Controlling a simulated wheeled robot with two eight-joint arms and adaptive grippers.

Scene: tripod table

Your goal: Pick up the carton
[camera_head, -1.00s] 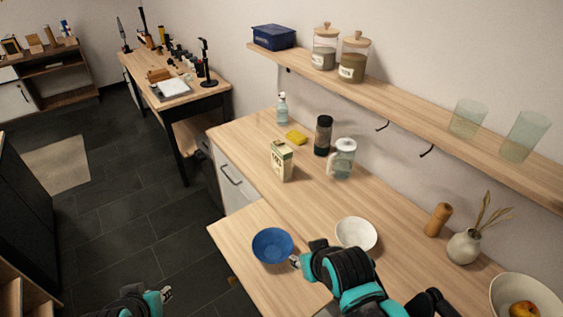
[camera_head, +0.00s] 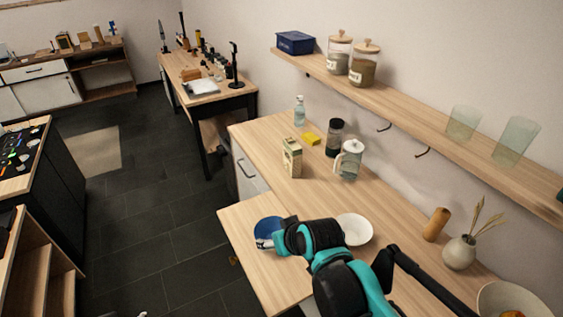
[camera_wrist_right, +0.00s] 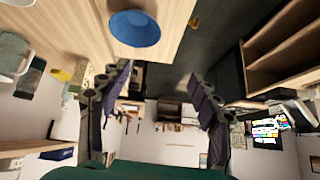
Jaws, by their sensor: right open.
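The carton (camera_head: 291,158), tall and cream with a green-brown front, stands upright on the wooden counter near its left front edge. My right gripper (camera_head: 266,242) is over the lower counter section by the blue bowl, nearer than the carton and clear of it. In the wrist view its two fingers (camera_wrist_right: 160,80) are spread wide with nothing between them. My left gripper cannot be made out in the head view.
The blue bowl (camera_head: 267,228) is partly hidden by my right gripper. A white bowl (camera_head: 355,229) sits to its right. A glass pitcher (camera_head: 348,160), a dark jar (camera_head: 334,138), a yellow sponge (camera_head: 311,138) and a soap bottle (camera_head: 299,110) stand around the carton. A shelf (camera_head: 420,120) runs above.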

